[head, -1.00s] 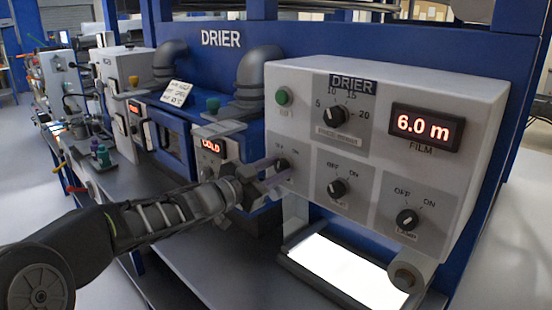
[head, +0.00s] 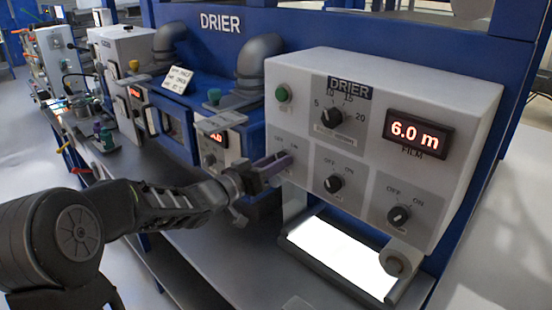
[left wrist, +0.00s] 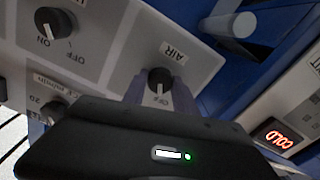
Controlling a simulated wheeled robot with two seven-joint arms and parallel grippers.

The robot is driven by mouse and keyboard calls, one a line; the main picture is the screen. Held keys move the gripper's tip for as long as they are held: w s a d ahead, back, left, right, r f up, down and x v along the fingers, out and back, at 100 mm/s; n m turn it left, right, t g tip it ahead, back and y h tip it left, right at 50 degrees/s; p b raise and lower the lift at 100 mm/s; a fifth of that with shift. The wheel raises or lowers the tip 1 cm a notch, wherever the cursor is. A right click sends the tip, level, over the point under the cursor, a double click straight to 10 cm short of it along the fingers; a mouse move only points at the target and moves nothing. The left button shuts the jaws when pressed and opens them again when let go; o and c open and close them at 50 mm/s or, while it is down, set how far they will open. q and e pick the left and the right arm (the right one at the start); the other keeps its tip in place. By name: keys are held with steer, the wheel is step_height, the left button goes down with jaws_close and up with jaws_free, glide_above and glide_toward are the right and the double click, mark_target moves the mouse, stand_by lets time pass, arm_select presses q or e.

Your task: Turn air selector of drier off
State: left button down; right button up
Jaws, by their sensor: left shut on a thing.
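The drier control box (head: 285,125) is white and stands at the right. Its air selector is a black knob at the lower left of the panel. In the head view my left gripper (head: 281,166) covers this knob. In the left wrist view the air selector (left wrist: 160,80), under the label AIR, sits between the two fingers of my left gripper (left wrist: 166,92). The gripper is shut on it. The OFF marking shows beside the knob, but its exact pointer angle is hard to tell. My right gripper is not in view.
Two similar knobs, one in the middle (head: 333,184) and one at the right (head: 398,216), sit beside the selector. A dial (head: 332,118), a green button (head: 283,95) and a 6.0 m display (head: 419,134) are above. A COLD display (left wrist: 278,138) is nearby. A lit panel (head: 340,258) lies below.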

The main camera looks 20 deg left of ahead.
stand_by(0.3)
arm_select(q)
steer(key=c, duration=1)
jaws_free()
steer(key=b+v, duration=0.1)
steer(key=v, duration=0.6)
steer(key=shift+s+a+b, duration=0.15)
steer(key=shift+s+b, duration=0.15)
steer(key=shift+s, duration=0.1)
steer(key=shift+f, duration=0.1)
